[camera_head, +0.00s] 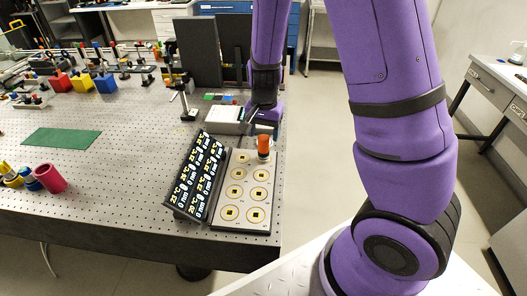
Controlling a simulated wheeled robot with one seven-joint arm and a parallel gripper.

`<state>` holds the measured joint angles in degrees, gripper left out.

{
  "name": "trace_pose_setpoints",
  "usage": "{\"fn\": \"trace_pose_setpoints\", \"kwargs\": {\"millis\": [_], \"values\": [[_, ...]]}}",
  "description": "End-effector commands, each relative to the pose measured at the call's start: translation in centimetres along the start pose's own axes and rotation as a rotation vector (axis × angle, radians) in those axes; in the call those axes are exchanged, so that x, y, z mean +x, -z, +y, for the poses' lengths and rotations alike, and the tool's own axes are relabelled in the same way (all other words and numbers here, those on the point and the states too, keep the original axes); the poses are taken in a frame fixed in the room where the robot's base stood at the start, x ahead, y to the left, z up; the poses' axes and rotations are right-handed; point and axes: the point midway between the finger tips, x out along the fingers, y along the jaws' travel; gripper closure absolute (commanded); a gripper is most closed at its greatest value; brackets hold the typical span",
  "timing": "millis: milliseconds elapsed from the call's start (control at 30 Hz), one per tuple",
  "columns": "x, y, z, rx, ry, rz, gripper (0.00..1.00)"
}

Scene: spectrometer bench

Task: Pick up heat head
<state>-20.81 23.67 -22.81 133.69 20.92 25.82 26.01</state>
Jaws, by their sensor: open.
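A small orange-topped cylinder (264,146), which I take to be the heat head, stands upright at the back right of a pale plate (237,171) with several ringed square spots. My gripper (259,117) is just behind and above the cylinder, at the bench's right side. It is open, small in the picture and partly hidden by my own wrist. It looks apart from the cylinder, though the exact gap is hard to judge.
A black panel of lit temperature readouts (199,175) leans along the plate's left side. A white box (230,119) and dark upright panels (198,50) stand behind. A green mat (62,138) and coloured cylinders (50,178) lie left. The perforated bench (130,165) is clear between.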

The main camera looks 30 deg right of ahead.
Motion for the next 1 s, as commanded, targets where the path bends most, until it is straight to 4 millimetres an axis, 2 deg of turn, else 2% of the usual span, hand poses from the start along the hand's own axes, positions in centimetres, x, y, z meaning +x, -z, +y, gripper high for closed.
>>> {"fn": "trace_pose_setpoints", "kwargs": {"millis": [400,733,1000], "values": [[4.7,-0.2,0.0,0.000,-0.001,-0.001,0.34],[5.2,-0.2,-0.1,-0.001,0.000,0.000,0.34],[5.2,-0.2,-0.1,-0.001,0.000,0.000,0.94]]}}
